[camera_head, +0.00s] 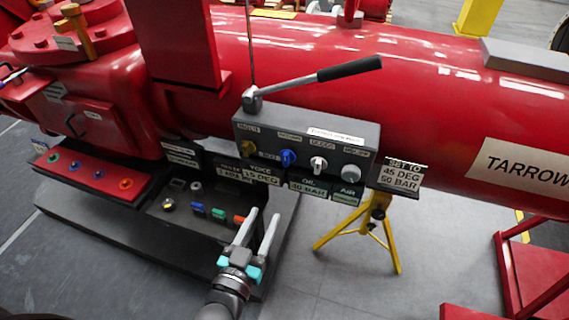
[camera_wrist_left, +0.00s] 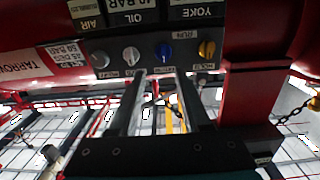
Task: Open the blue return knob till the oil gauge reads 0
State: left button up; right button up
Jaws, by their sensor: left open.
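The blue return knob (camera_head: 288,158) sits on the front of the dark grey valve box (camera_head: 250,125), between a yellow knob (camera_head: 248,146) and a white knob (camera_head: 319,164). The oil readout (camera_head: 307,188) hangs below the box; it ends in "0 BAR", its first digit unclear. My left gripper (camera_head: 264,213) is open and empty, below and in front of the knobs. In the left wrist view, which is upside down, the blue knob (camera_wrist_left: 163,51) lies just beyond and between the fingertips (camera_wrist_left: 160,72), apart from them. My right gripper is not in view.
A lever with a black grip (camera_head: 349,69) rises from the box. A grey knob (camera_head: 352,173) is at its right. A sign (camera_head: 403,175) reads "SET TO 45 DEG 50 BAR". A yellow stand (camera_head: 378,215) is to the right. A tray with small coloured parts (camera_head: 170,218) lies left of my gripper.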

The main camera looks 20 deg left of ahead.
pick_arm(q)
jog(key=r, duration=0.1)
jog(key=b, duration=0.1)
send_near(285, 161)
jog(key=w, duration=0.8)
jog(key=shift+w+d+f, duration=0.1)
jog(key=shift+w+d, duration=0.05)
jog(key=shift+w, duration=0.1)
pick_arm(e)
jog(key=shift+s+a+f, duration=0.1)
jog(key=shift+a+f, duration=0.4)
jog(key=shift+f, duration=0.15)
pick_arm(q)
jog(key=shift+c, duration=0.3)
grip_shut()
